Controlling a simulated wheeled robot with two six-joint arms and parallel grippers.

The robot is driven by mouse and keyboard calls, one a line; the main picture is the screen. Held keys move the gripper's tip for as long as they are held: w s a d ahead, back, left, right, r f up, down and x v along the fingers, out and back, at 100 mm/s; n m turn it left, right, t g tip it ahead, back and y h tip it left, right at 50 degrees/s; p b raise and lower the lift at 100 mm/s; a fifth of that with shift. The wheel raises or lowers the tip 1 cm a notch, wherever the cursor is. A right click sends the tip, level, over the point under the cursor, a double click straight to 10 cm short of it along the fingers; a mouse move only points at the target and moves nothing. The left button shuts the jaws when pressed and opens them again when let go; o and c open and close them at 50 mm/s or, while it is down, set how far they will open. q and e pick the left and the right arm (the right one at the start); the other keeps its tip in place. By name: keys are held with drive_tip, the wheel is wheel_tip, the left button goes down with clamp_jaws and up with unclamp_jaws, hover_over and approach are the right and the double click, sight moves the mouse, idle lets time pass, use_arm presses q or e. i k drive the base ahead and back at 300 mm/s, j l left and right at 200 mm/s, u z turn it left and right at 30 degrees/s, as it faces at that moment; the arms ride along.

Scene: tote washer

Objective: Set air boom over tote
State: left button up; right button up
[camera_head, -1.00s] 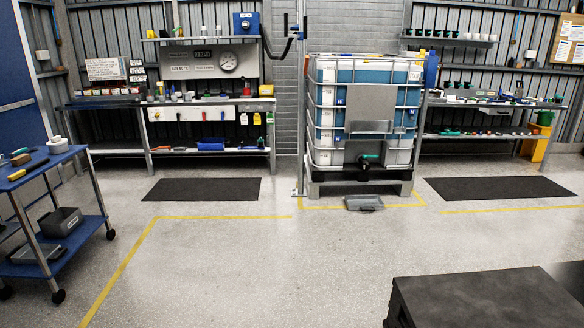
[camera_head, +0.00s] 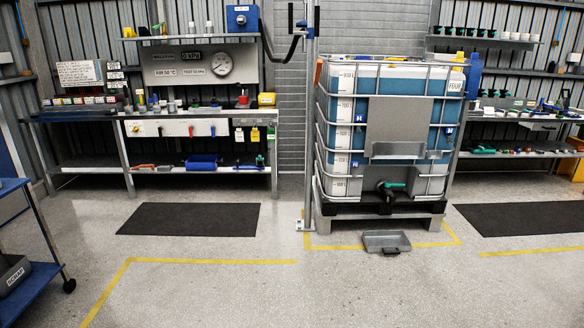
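The air boom, a dark jointed arm (camera_head: 292,36), is mounted on a tall grey upright post (camera_head: 308,120). It reaches left from the post toward the blue box (camera_head: 242,19) above the left bench. The tote (camera_head: 354,115), a caged tank with blue liquid, stands on a grey pallet base just right of the post. A grey plate covers part of its front, and a green-handled valve (camera_head: 391,187) sits low down. The boom is beside the tote, not above it. Neither of my grippers shows in the view.
A grey tray (camera_head: 386,241) lies on the floor before the tote. Benches stand left (camera_head: 82,116) and right (camera_head: 512,118), with dark mats (camera_head: 190,218) before them. A blue cart (camera_head: 32,287) is at the left edge. The central floor is open.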

sight(308, 34)
drive_tip(key=i, duration=1.95)
